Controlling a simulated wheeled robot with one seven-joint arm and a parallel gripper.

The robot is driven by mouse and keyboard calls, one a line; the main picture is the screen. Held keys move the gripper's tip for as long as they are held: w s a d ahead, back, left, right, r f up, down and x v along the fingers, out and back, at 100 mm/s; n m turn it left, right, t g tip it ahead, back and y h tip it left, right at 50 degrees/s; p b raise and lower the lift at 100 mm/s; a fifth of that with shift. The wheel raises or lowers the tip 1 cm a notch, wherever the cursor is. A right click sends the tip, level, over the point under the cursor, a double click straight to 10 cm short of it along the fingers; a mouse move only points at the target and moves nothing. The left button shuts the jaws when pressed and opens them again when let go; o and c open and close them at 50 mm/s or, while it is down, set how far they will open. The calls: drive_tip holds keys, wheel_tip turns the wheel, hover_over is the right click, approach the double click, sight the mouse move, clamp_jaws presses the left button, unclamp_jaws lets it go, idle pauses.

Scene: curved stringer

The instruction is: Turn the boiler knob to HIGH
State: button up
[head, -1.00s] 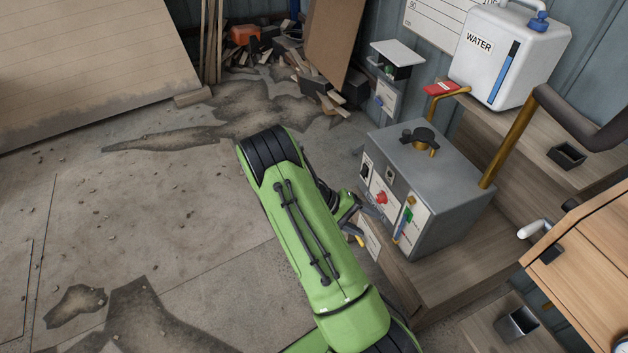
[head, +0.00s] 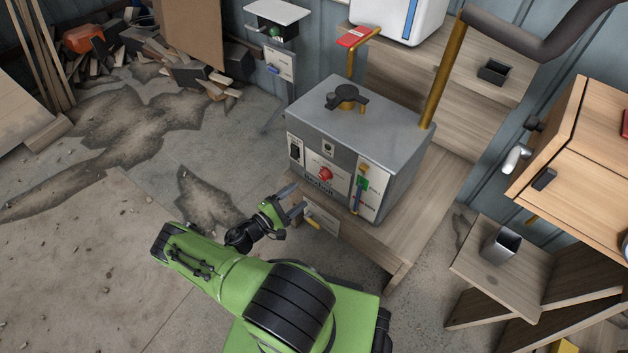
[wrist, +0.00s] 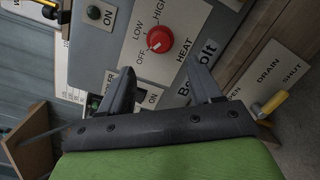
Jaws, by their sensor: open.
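The boiler (head: 385,125) is a grey metal box on a low wooden stand. Its red round knob (head: 325,174) is on the front panel. In the wrist view the knob (wrist: 160,39) shows a small white mark on the side toward the OFF label (wrist: 143,58). LOW and HIGH labels lie further around it. My gripper (head: 293,198) is in front of the panel, below and left of the knob. In the wrist view my gripper (wrist: 162,72) is open and empty, its fingers apart, with the knob just beyond the gap and not touched.
A black switch (head: 294,153) is left of the knob, and a green switch and blue lever (head: 357,198) are right. A yellow-handled drain valve (head: 314,222) is below. A brown pipe (head: 441,80) rises behind. Open floor lies to the left.

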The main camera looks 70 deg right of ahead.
sight(322, 178)
drive_tip(key=b+x, duration=0.1)
drive_tip(key=x, duration=0.9)
drive_tip(key=shift+a+b, duration=0.1)
drive_tip(key=shift+b, duration=0.2)
drive_tip(key=shift+c, duration=0.2)
drive_tip(key=c, duration=1)
